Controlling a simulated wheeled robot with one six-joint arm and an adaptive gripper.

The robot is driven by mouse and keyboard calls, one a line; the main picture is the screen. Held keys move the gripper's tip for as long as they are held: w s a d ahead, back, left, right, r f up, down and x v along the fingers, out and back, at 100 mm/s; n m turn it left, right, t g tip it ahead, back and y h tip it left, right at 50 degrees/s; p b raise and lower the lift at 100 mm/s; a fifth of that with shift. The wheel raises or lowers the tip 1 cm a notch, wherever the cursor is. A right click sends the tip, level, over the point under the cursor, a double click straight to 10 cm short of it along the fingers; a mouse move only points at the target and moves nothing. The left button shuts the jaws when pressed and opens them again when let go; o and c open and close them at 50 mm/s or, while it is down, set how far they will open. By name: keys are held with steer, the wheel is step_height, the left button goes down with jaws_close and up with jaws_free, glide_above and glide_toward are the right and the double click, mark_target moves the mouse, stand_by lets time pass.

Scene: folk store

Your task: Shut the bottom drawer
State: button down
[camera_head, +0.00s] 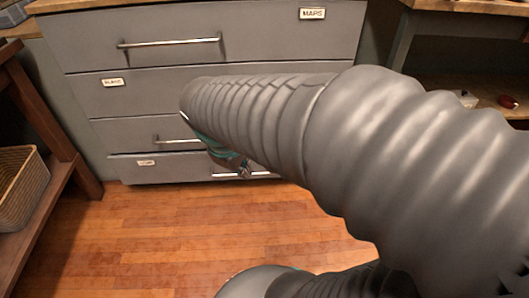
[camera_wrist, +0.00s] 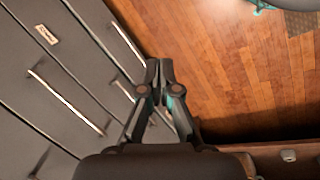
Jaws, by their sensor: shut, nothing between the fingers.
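The grey drawer cabinet (camera_head: 230,50) stands ahead in the head view. The bottom drawer (camera_head: 185,172) is its lowest front, just above the floor, with a small white label (camera_head: 146,163) and a bar handle (camera_head: 230,175). I cannot tell how far it stands out from the cabinet. My gripper (camera_head: 244,172) is shut and empty, in front of this drawer near its handle, partly hidden by my arm. In the wrist view my gripper (camera_wrist: 160,66) has its fingertips together, over the floor beside the lowest drawer front. I cannot tell whether it touches the drawer.
The upper drawers, including one labelled MAPS (camera_head: 312,14), look closed. A woven basket (camera_head: 20,185) sits on a wooden stand at the left. A desk (camera_head: 465,45) with a small red item (camera_head: 508,101) below it is at the right. The wooden floor (camera_head: 150,235) before the cabinet is clear.

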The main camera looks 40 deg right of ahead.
steer(key=w+d+f+n+g+h+b, duration=0.3)
steer(key=w+d+f+n+g+h, duration=0.2)
steer(key=w+d+f+n+h, duration=0.85)
steer(key=w+d+f+n+t+b, duration=0.15)
steer(key=w+f+n+t, duration=0.25)
steer(key=f+n, duration=0.7)
steer(key=w+d+f+n+t, duration=0.35)
steer(key=f+n, duration=0.55)
steer(key=f, duration=0.3)
steer(key=w+d, duration=0.6)
steer(key=d, duration=0.4)
steer(key=shift+w+d+h, duration=0.15)
steer(key=shift+d+h, duration=0.15)
steer(key=shift+h, duration=0.05)
steer(key=shift+f, duration=0.1)
